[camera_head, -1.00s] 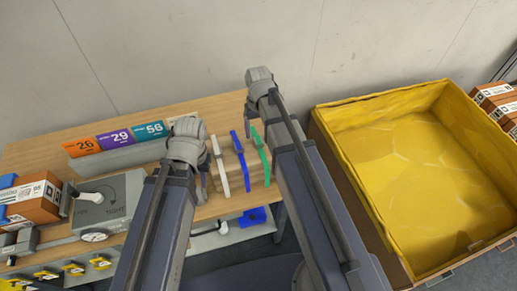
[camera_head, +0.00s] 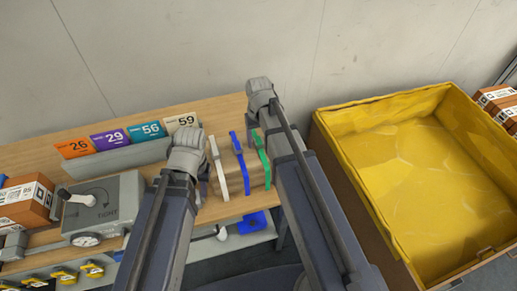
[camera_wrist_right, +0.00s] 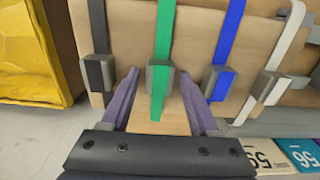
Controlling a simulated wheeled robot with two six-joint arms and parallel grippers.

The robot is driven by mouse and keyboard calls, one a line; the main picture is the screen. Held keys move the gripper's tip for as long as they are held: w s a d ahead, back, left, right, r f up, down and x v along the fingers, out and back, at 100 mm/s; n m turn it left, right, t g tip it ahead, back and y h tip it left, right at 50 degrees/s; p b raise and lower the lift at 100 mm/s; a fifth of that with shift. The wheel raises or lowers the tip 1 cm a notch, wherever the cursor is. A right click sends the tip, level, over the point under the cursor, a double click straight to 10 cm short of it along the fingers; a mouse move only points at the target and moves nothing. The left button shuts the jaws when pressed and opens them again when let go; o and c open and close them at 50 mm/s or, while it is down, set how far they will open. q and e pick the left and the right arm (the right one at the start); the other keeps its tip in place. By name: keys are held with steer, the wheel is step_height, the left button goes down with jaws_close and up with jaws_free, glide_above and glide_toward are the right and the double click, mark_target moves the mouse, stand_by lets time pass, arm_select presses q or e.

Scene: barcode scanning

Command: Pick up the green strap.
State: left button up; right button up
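Whether the fingers touch the strap cannot be told. In the head view the right fingers are hidden by the arm. My left gripper (camera_head: 204,186) is mostly hidden behind its wrist, left of the white strap.
A blue strap (camera_wrist_right: 230,45) and a white strap (camera_wrist_right: 285,55) hang to one side of the green one, a black strap (camera_wrist_right: 98,30) to the other. Numbered cards (camera_head: 108,140), a grey machine (camera_head: 105,205) and a large yellow-lined bin (camera_head: 325,120) stand nearby.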

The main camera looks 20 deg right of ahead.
jaws_close()
stand_by(0.6)
